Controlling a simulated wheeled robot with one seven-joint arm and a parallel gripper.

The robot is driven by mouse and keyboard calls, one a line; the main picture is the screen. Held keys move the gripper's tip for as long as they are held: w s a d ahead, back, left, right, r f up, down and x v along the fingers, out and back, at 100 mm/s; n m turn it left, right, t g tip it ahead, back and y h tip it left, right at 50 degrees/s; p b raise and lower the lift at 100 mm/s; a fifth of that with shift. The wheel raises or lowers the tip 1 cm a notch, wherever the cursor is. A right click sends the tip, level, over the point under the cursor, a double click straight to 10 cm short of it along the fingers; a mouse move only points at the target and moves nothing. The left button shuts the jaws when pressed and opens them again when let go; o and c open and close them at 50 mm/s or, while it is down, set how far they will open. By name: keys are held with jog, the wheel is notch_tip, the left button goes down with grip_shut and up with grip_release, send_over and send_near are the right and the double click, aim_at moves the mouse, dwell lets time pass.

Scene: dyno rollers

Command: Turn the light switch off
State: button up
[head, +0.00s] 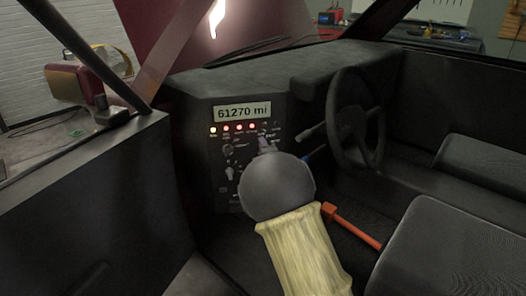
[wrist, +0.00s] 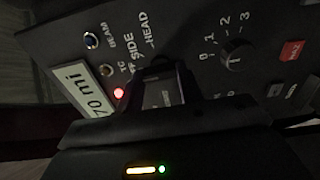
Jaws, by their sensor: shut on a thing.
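The dark control panel (head: 205,165) stands in the car's dashboard, below a display reading 61270 mi. In the head view my gripper (head: 265,143) reaches the panel's upper right part, its fingers small and partly hidden by my grey wrist. In the wrist view my gripper (wrist: 160,82) is shut at the dial marked SIDE and HEAD (wrist: 138,45), whose first label is partly covered. The light switch knob is mostly hidden between the dark fingers, so its exact angle cannot be told.
A dial numbered 0 to 3 (wrist: 232,58) and a red button (wrist: 292,50) are close beside my gripper. A row of lit lamps (head: 238,128) runs below the display (head: 245,112). The steering wheel (head: 355,118) and an orange lever (head: 350,225) are to the right.

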jog(key=o, duration=1)
jog(key=shift+s, duration=0.1)
jog(key=v, duration=1.7)
jog(key=shift+s+d+p, duration=0.1)
jog(key=shift+p, duration=0.3)
